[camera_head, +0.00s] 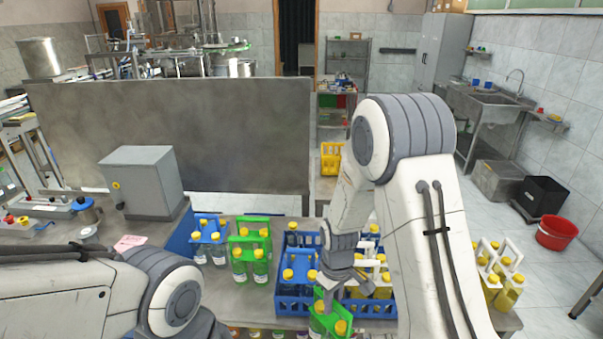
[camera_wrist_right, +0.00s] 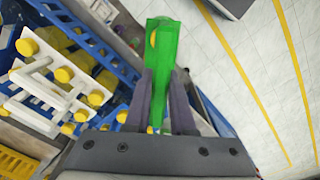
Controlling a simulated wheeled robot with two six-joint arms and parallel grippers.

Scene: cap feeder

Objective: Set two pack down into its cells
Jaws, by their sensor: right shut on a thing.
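My right gripper (camera_head: 326,291) is shut on a green-carrier pack (camera_head: 330,322) with yellow-capped bottles, at the front of the blue crate (camera_head: 290,304). In the right wrist view, the fingers (camera_wrist_right: 167,88) clamp the upright green handle (camera_wrist_right: 174,50) from both sides. The crate holds a blue-carrier pack (camera_head: 300,275) on its left and a white-carrier pack (camera_head: 378,278) on its right. The white pack (camera_wrist_right: 40,85) also shows in the right wrist view. The lower part of the held pack is cut off by the picture edge. My left gripper is out of view.
A blue-carrier pack (camera_head: 208,238) and a green-carrier pack (camera_head: 250,253) stand left of the crate. A white-carrier pack (camera_head: 500,272) stands at the right, beyond my right arm. A grey box (camera_head: 143,182) sits on the left of the table. Open floor lies to the right.

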